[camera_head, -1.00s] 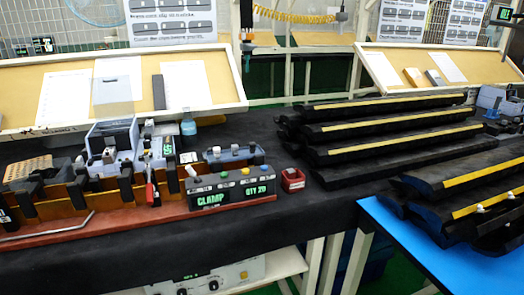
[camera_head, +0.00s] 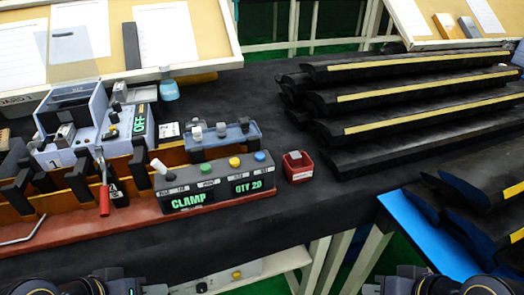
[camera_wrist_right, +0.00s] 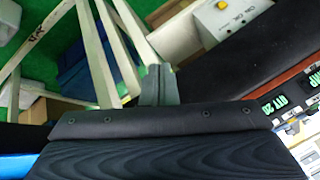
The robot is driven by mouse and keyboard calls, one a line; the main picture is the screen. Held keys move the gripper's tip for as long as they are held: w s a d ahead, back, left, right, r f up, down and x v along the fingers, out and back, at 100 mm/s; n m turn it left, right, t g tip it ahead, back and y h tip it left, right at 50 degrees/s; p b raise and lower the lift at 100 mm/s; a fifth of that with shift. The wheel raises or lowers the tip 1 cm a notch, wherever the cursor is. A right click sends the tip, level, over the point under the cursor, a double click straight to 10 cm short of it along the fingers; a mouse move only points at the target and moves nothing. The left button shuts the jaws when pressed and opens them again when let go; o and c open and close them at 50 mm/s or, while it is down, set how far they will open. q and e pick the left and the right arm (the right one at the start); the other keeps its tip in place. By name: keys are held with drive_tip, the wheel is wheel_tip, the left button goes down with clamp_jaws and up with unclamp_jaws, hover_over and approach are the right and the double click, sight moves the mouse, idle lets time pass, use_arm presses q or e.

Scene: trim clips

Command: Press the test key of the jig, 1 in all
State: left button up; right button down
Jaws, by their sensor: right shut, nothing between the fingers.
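The jig (camera_head: 120,205) is a long reddish-brown base with orange and black uprights on the black bench. At its right end is a dark control box (camera_head: 225,193) reading CLAMP and QTY 20. A green button (camera_head: 206,168), a yellow button (camera_head: 234,162) and a blue button (camera_head: 260,156) line its top, with a white-tipped lever (camera_head: 160,167) at the left. Their labels are too small to read. My right gripper (camera_wrist_right: 157,78) is shut and empty, apart from the box, whose displays (camera_wrist_right: 285,103) show at the right of the wrist view. My left gripper's fingers are out of view.
A small red bin (camera_head: 298,167) stands right of the control box. Behind it is a blue-grey fixture (camera_head: 222,140). Black trim strips (camera_head: 410,125) are stacked at right. A red-handled clamp (camera_head: 104,190) rises from the jig. The bench front is clear.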

drive_tip(key=w+a+r+n+p, duration=0.2)
drive_tip(key=w+r+n+p, duration=0.35)
drive_tip(key=r, duration=0.35)
wheel_tip(320, 180, up, 16)
drive_tip(key=n+g+y+p, duration=0.1)
drive_tip(key=n+y+p, duration=0.3)
drive_tip(key=n+p, duration=1.05)
hover_over(260, 156)
drive_tip(key=b, duration=0.2)
drive_tip(key=n, duration=0.3)
drive_tip(key=shift+d, duration=0.5)
drive_tip(key=shift+f, duration=0.15)
wheel_tip(260, 156, down, 8)
drive_tip(key=b, duration=0.6)
drive_tip(key=shift+f+b, duration=0.3)
drive_tip(key=shift+b, duration=0.2)
